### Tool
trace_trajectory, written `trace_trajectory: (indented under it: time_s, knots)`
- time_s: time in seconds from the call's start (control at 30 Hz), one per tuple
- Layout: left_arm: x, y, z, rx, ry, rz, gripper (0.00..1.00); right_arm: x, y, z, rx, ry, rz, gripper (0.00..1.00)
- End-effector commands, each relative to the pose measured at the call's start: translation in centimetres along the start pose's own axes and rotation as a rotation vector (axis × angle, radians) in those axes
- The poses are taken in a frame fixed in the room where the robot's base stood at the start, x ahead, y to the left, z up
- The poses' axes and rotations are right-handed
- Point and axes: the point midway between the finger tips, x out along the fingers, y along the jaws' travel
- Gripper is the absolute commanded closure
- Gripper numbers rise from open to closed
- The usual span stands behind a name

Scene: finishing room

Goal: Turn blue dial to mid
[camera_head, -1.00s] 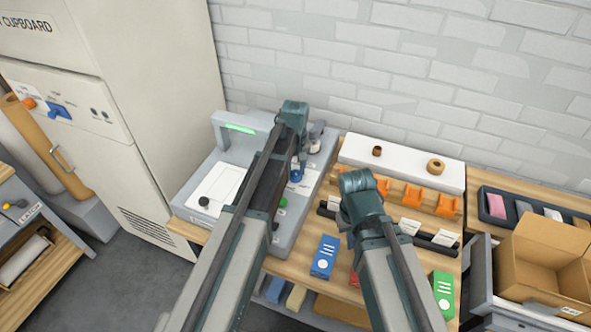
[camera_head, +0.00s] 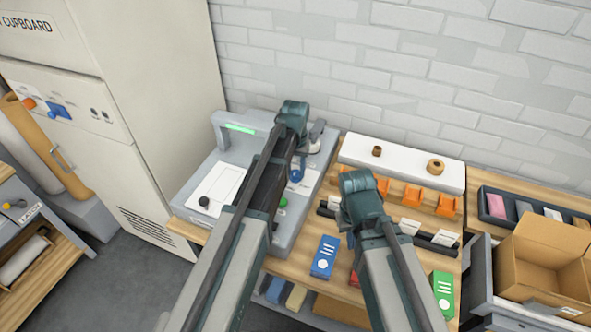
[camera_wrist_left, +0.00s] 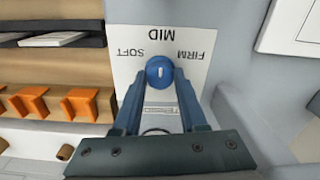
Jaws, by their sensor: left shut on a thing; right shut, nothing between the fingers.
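The blue dial (camera_wrist_left: 160,72) sits on a white label plate (camera_wrist_left: 126,78) marked SOFT, MID and FIRM, upside down in the left wrist view. A short pale mark on the dial is roughly upright, on the side of MID, though its exact aim is hard to tell. My left gripper (camera_wrist_left: 160,80) is shut on the dial, one finger on each side. In the head view the left gripper (camera_head: 297,172) reaches down to the grey machine (camera_head: 225,155), and its arm hides part of it. My right gripper (camera_head: 350,238) is shut and empty, pointing down, mostly hidden by its wrist.
The machine also has a green button (camera_head: 282,202) and a lit green strip (camera_head: 240,128). Orange holders (camera_head: 414,194), a blue box (camera_head: 325,256) and a green box (camera_head: 443,292) stand to the right. A cardboard box (camera_head: 545,255) is further right, a tall cupboard (camera_head: 165,100) left.

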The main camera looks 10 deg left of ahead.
Motion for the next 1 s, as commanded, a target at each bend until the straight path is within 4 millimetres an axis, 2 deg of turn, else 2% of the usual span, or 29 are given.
trace_trajectory:
  time_s: [0.4,0.43,0.6,1.0]
  knots:
    - [0.01,0.00,0.02,0.006,0.000,0.000,1.00,0.01,0.00,0.00,0.000,0.000,0.000,1.00]
    - [0.01,0.00,0.02,0.006,0.000,0.000,0.57,0.01,0.00,0.00,0.000,0.000,0.000,1.00]
    - [0.01,0.00,0.02,0.006,0.000,0.000,0.29,0.01,0.00,0.00,0.000,0.000,0.000,1.00]
    - [-0.31,0.00,0.00,0.006,0.000,0.000,0.29,-0.31,0.03,0.02,0.000,0.000,0.000,1.00]
